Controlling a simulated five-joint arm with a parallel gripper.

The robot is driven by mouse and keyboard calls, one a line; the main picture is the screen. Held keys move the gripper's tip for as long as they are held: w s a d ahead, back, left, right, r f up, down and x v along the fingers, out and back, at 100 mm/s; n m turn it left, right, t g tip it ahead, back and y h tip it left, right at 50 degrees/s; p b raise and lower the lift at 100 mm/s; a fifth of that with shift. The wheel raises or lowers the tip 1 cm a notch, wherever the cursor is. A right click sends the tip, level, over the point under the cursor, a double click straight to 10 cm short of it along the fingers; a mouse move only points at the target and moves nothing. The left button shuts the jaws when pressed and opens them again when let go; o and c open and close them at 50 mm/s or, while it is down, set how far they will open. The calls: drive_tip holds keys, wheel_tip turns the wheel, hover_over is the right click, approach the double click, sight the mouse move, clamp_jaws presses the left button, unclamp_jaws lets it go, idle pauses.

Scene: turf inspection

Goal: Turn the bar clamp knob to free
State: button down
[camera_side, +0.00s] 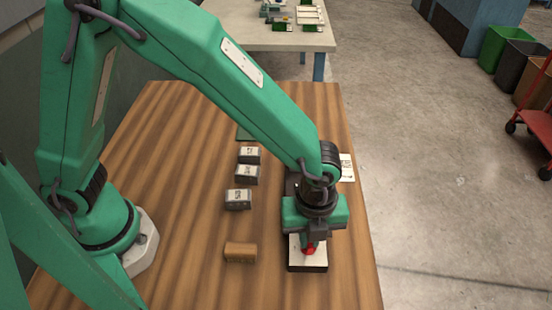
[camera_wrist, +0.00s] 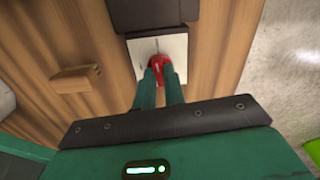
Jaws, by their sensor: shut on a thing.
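The red knob (camera_side: 309,250) sits on a white plate on a dark block (camera_side: 308,267) near the right edge of the wooden table. In the wrist view the red knob (camera_wrist: 155,63) shows between the tips of my two green fingers, in front of the white plate (camera_wrist: 178,50). My gripper (camera_side: 308,242) points down from above and is shut on the knob; in the wrist view its fingertips (camera_wrist: 158,72) touch the knob's sides. Thin marks show on the plate beyond the knob, too small to read. Part of the knob is hidden by the fingers.
A wooden block (camera_side: 240,252) lies left of the plate; it also shows in the wrist view (camera_wrist: 76,78). Several dark boxes with white labels (camera_side: 238,199) stand in a row farther back. A white card (camera_side: 347,167) lies behind my gripper. The table's front left is clear.

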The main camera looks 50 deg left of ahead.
drive_tip(key=n, duration=0.8)
drive_tip(key=shift+n, duration=0.3)
drive_tip(key=n, duration=0.4)
drive_tip(key=shift+n, duration=2.1)
drive_tip(key=c, duration=1.5)
unclamp_jaws()
